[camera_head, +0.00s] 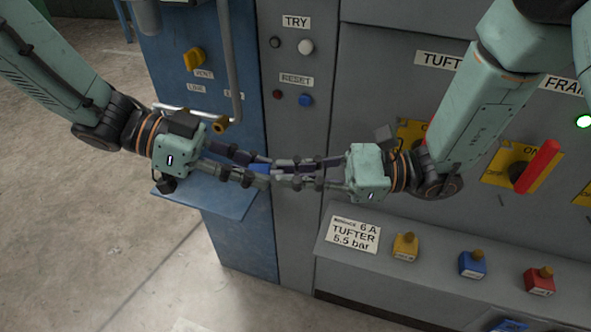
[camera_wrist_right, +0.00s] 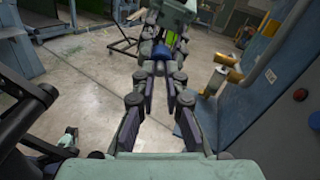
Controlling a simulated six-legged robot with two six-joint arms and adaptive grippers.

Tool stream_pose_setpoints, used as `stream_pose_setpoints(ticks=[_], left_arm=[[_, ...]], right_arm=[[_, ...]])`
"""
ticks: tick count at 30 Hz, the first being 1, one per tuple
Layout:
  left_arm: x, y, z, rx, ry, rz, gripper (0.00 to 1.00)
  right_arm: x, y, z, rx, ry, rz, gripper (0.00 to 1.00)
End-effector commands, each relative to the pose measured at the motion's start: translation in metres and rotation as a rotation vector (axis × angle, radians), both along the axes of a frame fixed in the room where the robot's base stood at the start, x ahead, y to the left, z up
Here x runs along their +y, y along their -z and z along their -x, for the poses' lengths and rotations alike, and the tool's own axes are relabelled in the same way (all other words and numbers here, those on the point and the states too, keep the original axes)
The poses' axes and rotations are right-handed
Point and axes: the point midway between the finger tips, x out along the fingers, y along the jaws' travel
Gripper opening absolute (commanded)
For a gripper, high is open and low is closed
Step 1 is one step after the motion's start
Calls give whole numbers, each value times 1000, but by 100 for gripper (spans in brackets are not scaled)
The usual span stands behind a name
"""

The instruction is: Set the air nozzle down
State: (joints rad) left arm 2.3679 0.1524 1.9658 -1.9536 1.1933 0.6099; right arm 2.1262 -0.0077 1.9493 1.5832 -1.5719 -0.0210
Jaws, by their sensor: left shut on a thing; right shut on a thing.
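The air nozzle seems to be the small blue piece (camera_head: 262,168) between my two grippers in the head view; most of it is hidden by the fingers. A blue piece (camera_wrist_right: 160,53) also shows at the fingertips in the right wrist view. My left gripper (camera_head: 252,164) comes from the left and is shut on it. My right gripper (camera_head: 288,170) faces it from the right, fingertips meeting the left ones, and is shut on it too. The nozzle is held in the air in front of the cabinets.
A blue shelf (camera_head: 212,197) juts from the blue cabinet (camera_head: 235,235) below my left gripper. A grey ledge (camera_head: 440,262) carries a pressure label (camera_head: 352,236) and yellow (camera_head: 405,246), blue (camera_head: 472,264) and red (camera_head: 539,281) blocks. Open floor (camera_head: 90,240) lies at left.

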Motion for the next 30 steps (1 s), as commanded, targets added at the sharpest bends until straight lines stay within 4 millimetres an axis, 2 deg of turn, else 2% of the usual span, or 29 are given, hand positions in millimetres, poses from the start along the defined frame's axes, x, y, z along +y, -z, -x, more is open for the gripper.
stream_pose_setpoints(ticks=[5,6,15,25,30], left_arm=[[0,0,0,0,1,0,0],[0,0,0,0,1,0,29],[0,0,0,0,1,0,54],[2,-1,0,0,0,1,54],[15,-7,-2,-2,-2,4,54]], right_arm=[[0,0,-1,-1,2,0,0],[0,0,-1,-1,2,0,0],[0,0,-1,-1,2,0,0],[0,0,0,-1,1,0,0],[0,0,0,-1,1,0,0]])
